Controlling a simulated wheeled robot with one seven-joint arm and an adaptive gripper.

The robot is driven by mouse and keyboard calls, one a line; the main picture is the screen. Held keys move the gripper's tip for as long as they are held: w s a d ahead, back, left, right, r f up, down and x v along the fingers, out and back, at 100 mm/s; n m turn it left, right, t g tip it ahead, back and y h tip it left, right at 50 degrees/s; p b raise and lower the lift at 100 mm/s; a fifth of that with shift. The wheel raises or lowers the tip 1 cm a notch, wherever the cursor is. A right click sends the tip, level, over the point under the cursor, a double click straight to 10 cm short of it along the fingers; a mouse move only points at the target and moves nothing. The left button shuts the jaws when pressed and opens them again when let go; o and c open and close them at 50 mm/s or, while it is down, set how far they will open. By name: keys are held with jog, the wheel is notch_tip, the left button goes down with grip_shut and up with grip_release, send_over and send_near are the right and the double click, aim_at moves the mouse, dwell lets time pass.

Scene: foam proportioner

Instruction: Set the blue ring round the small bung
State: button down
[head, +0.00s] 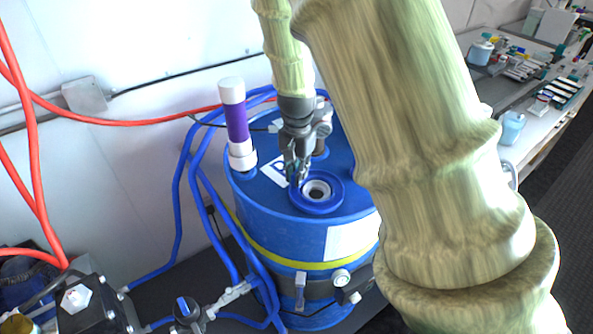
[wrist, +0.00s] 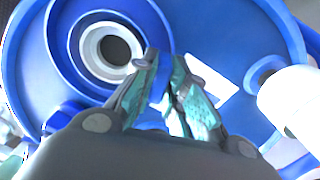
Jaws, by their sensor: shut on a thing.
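The blue ring (head: 336,196) lies around the small bung (head: 317,182), a pale round fitting with a dark centre on top of the blue drum (head: 300,240). In the wrist view the ring (wrist: 61,45) encircles the white bung (wrist: 88,45), with the bung inside its opening. My gripper (head: 295,181) points down at the ring's left edge. In the wrist view my gripper (wrist: 164,82) is shut on the ring's rim, with blue showing between the fingers. Whether the ring rests fully on the drum top cannot be told.
A white-and-purple cylinder (head: 237,125) stands on the drum's left edge, close to my gripper. Blue hoses (head: 195,170) run down the drum's left side. A cluttered bench (head: 530,85) is at the far right. My arm hides the drum's right side.

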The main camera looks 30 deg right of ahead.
jog(key=shift+f, duration=0.55)
dwell(0.6)
jog(key=c, duration=1.7)
grip_release()
jog(key=shift+r+p, duration=4.8)
jog(key=shift+r, duration=0.75)
